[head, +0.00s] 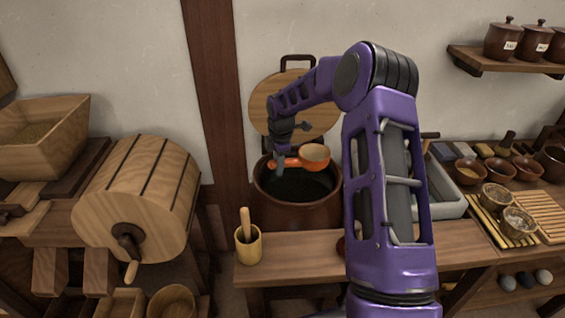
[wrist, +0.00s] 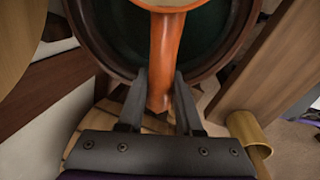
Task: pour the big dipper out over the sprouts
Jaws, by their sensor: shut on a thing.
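The big dipper (head: 314,153) has an orange handle and a round cup, and it is held above the dark mouth of a large brown pot (head: 325,215). My gripper (head: 281,160) is shut on the dipper's handle. In the wrist view, the two fingers of my gripper (wrist: 160,85) stand either side of the orange dipper handle (wrist: 164,50), with the pot rim (wrist: 88,38) behind. Only the near edge of the cup shows there, so what it holds cannot be told. Two small round dishes (head: 517,226) stand on a slatted rack at right; I cannot tell whether they hold the sprouts.
A wooden cup with a pestle (head: 248,243) stands on the bench (head: 300,268) in front of the pot. A round wooden lid (head: 262,105) leans behind it. A grey basin (head: 447,195) is partly hidden by my arm. A wooden drum (head: 140,190) fills the left.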

